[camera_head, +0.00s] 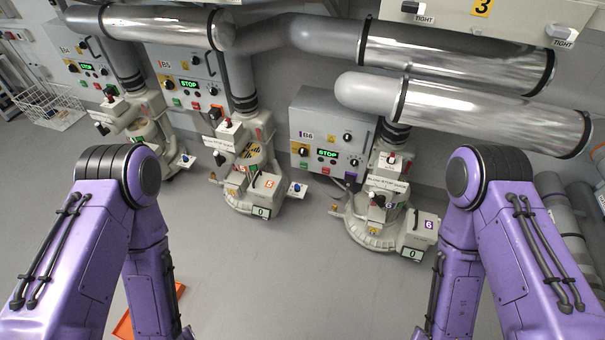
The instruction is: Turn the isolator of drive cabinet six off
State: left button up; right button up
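Drive cabinet six is a grey box (316,124) on the back wall, right of the middle, marked "B6". Neither gripper is in view.
Blower six (372,222) stands in front and right of the cabinet; blower five (250,190) stands to its left. Cabinets B5 (183,62) and B4 are further left. Shiny pipes (470,110) run above. Grey floor (270,285) between my arms is clear, with an orange object (125,325) near my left arm.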

aim_at(304, 153)
jog(key=z, duration=0.2)
jog(key=k, duration=0.3)
jog(key=u, duration=1.1)
jog(key=i, duration=1.6)
jog(key=z, duration=1.25)
jog(key=i, duration=0.3)
jog(key=z, duration=0.25)
